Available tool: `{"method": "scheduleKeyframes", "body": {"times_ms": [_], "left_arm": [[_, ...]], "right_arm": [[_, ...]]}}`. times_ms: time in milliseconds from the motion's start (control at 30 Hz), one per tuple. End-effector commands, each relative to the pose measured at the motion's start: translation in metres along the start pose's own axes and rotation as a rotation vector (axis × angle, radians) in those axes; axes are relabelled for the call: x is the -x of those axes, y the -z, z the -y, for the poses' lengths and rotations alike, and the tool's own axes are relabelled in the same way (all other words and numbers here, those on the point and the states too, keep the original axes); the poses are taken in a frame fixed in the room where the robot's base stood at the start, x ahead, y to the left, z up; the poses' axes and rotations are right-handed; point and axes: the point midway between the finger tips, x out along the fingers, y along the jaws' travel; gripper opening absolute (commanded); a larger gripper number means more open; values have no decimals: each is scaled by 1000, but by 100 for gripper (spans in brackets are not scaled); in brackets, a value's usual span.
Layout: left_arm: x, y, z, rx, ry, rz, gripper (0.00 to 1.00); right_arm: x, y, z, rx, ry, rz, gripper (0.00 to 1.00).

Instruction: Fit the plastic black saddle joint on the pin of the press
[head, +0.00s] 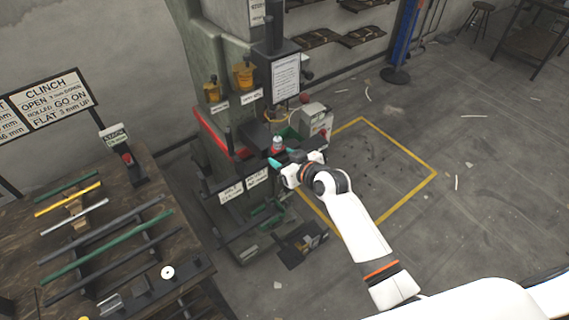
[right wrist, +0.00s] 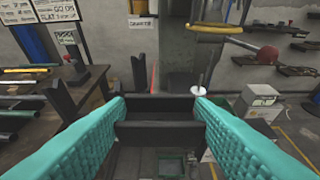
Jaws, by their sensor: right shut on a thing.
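My right gripper (head: 281,158) reaches the front of the green press (head: 222,120). Its teal fingers (right wrist: 160,125) are shut on the black saddle joint (right wrist: 160,132), which spans the space between the fingertips in the right wrist view. In the head view the joint is hard to tell from the dark press parts around it. A thin upright pin with a pale round disc (right wrist: 198,90) shows just beyond the right-hand fingertip in the right wrist view. The joint looks apart from it, but the depth is unclear. My left gripper is not in view.
A workbench (head: 150,235) with coloured bars stands on the left. Yellow cups (head: 243,76), a sign board (head: 285,78) and a grey box (head: 316,118) are around the press. Open floor inside a yellow line (head: 400,140) lies to the right.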

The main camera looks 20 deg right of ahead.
Motion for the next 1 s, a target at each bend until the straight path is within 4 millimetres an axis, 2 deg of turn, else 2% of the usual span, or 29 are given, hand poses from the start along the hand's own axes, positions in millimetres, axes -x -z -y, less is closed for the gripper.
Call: {"method": "scheduleKeyframes", "body": {"times_ms": [267, 1000], "left_arm": [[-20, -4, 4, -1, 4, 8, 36], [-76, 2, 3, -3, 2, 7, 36]], "right_arm": [[-25, -4, 15, 0, -1, 1, 27], [-85, -23, 54, 0, 1, 2, 27]]}}
